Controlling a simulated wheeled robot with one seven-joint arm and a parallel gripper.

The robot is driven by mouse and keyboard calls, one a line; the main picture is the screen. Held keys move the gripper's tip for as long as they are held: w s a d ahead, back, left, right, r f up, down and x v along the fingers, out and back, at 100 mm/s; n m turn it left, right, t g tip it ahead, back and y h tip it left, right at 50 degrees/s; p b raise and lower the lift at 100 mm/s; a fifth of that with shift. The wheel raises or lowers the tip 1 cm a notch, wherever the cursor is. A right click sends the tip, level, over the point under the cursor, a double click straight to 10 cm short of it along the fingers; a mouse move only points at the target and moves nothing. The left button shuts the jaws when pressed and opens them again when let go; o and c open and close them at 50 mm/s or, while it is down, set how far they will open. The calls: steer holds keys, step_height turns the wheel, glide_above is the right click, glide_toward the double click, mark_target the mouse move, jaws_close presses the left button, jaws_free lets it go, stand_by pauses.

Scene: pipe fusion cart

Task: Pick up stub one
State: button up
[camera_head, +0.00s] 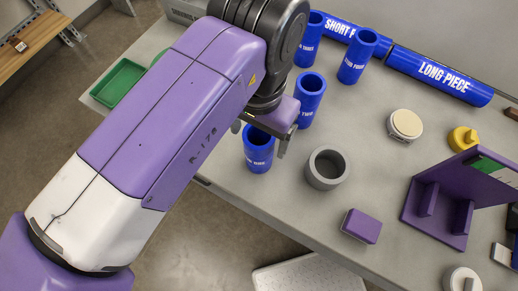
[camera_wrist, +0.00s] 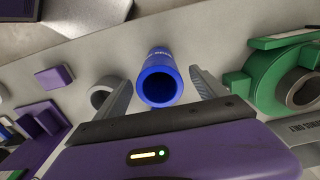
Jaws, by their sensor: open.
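Stub one (camera_head: 259,158) is an upright, hollow blue cylinder near the front edge of the table, its label partly readable. My gripper (camera_head: 261,139) is just above and around its top, with one finger showing on its right side. My arm hides part of the rim. In the wrist view, the blue stub (camera_wrist: 159,61) stands between the two open fingers (camera_wrist: 160,88), its open end facing the camera. Gaps show on both sides of it, and the fingers appear not to touch it.
A grey ring (camera_head: 326,183) stands close to the right of the stub. Stub two (camera_head: 308,108) and other blue stubs (camera_head: 357,60) stand behind. A purple block (camera_head: 361,226) and a purple bracket (camera_head: 430,215) are farther right. A green tray (camera_head: 118,82) lies at left.

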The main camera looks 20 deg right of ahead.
step_height(320, 180, down, 3)
steer(key=shift+b, duration=1)
steer(key=shift+r, duration=0.1)
steer(key=c, duration=1.7)
steer(key=shift+o, duration=0.2)
steer(key=shift+d, duration=0.1)
